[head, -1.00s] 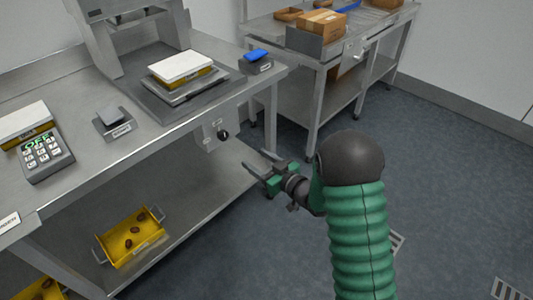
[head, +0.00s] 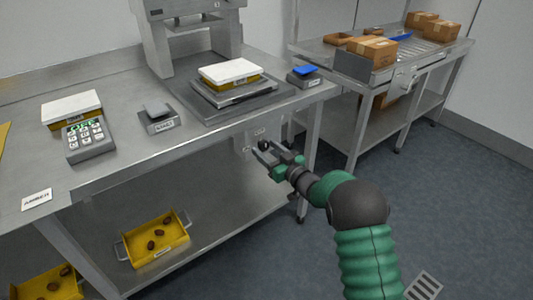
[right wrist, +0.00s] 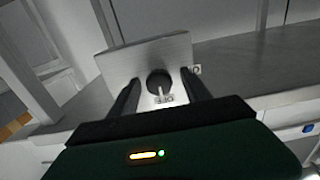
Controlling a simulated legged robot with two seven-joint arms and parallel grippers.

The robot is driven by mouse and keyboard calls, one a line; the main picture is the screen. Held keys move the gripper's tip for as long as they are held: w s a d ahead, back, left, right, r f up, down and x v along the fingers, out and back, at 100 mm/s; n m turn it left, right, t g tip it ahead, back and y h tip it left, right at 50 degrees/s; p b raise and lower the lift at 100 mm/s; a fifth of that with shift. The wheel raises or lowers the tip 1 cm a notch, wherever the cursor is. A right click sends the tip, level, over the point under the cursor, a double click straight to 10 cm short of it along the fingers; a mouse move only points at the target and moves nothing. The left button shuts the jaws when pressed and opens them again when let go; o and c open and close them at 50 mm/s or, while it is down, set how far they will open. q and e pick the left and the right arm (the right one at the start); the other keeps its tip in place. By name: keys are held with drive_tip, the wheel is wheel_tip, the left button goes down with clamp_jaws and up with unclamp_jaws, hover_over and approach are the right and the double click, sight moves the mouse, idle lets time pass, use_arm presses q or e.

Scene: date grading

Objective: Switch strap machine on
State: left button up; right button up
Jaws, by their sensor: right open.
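A grey switch panel (right wrist: 125,62) with a round black knob (right wrist: 159,82) fills the middle of the right wrist view. A label under the knob appears to read OFF, seen upside down. In the head view the panel (head: 243,146) hangs below the front edge of the near workbench. My right gripper (head: 262,153) is in front of it, fingers pointing at it. In the right wrist view the open fingers of this gripper (right wrist: 160,94) stand on either side of the knob; I cannot tell whether they touch it. My left gripper is out of view.
The steel workbench (head: 110,135) carries a press-like frame (head: 155,45), a scale with a white-lidded tray (head: 230,71) and a keypad device (head: 88,142). Yellow trays (head: 150,250) sit below. A second bench (head: 330,52) holds cardboard boxes (head: 372,50). Floor at right is clear.

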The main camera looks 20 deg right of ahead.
drive_tip(key=shift+w+a, duration=0.1)
drive_tip(key=shift+w, duration=0.1)
drive_tip(key=shift+d, duration=0.25)
drive_tip(key=shift+c, duration=0.6)
drive_tip(key=shift+a, duration=0.1)
clamp_jaws()
